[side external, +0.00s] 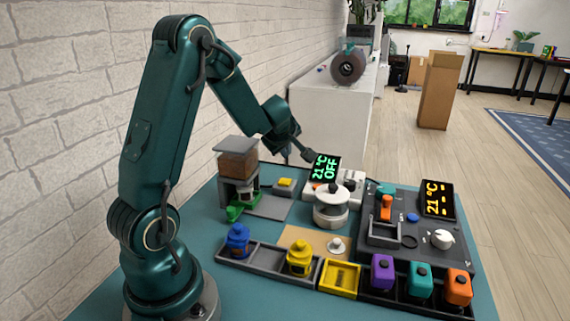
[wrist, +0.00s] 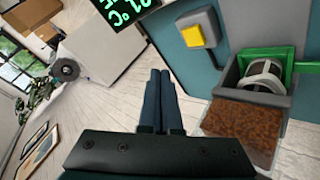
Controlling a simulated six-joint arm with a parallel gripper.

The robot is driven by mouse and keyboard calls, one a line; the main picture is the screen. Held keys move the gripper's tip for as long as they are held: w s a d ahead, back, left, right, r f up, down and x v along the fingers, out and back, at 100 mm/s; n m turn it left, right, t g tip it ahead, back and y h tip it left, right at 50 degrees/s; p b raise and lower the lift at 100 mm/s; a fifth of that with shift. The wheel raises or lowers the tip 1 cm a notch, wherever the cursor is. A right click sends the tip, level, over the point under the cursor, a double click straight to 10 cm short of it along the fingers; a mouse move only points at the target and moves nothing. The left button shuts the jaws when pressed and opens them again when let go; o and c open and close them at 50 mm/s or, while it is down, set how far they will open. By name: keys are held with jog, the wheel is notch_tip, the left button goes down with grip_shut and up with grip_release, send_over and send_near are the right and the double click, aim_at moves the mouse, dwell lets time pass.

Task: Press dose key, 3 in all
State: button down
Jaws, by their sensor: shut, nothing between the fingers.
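The yellow key (side external: 286,182), which I take to be the dose key, sits on a grey block beside the machine with the brown-filled hopper (side external: 238,163). In the wrist view the yellow key (wrist: 197,36) is at the upper right, and the brown-filled hopper (wrist: 243,128) is below it. A green part (side external: 240,208) sits at the machine's foot. My gripper (side external: 309,158) is shut and empty, raised above the bench and near the green-lit display. In the wrist view its fingers (wrist: 160,75) lie together, left of the yellow key and apart from it.
A display (side external: 325,168) reads 21 °C OFF in green. A white round appliance (side external: 331,207) stands before it. A dark panel (side external: 410,227) with an orange-lit display (side external: 437,199) is at right. Trays of blue, yellow, purple, teal and orange containers line the front.

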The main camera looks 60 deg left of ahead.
aim_at(285, 183)
jog(key=shift+f, duration=2.7)
jog(key=shift+f, duration=0.4)
jog(key=shift+f, duration=0.5)
dwell(0.6)
jog(key=shift+r, duration=0.9)
jog(key=shift+r, duration=2.55)
